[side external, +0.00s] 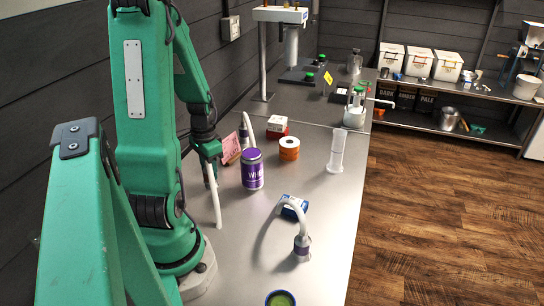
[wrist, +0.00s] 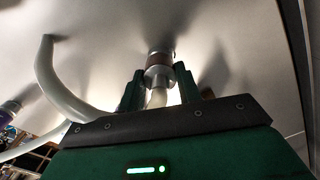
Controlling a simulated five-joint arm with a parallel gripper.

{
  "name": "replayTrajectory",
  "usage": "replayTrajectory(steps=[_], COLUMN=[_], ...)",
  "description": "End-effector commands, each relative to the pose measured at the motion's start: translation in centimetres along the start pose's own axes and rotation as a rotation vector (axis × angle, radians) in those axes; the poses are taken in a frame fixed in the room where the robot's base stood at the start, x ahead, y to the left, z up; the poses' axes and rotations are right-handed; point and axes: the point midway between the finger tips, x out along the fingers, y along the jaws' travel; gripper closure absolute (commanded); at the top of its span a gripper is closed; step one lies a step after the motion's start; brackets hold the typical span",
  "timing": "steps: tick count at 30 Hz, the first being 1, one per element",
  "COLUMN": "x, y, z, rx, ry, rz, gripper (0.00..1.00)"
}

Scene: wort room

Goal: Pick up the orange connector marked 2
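In the wrist view, a connector (wrist: 159,62) with a dull brownish-orange band and a metal collar sits ahead of my gripper (wrist: 159,88). I cannot read a mark on it. Its pale hose (wrist: 157,98) runs back between the two dark green fingers. The fingers stand apart on either side of the collar, with light showing between the hose and the right finger. In the side external view, my gripper (side external: 209,148) points down above the steel bench near the wall; its fingertips and the connector are hidden there. A white hose (side external: 215,205) shows below it.
Another purple connector (side external: 244,134) stands behind my gripper.

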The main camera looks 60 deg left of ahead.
Motion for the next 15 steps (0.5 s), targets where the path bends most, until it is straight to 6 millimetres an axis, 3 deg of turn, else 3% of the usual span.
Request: replayTrajectory(steps=[15], x=[-0.51], y=[-0.06], z=[-0.05], rx=[0.0], ry=[0.002], rz=[-0.002], gripper=[0.94])
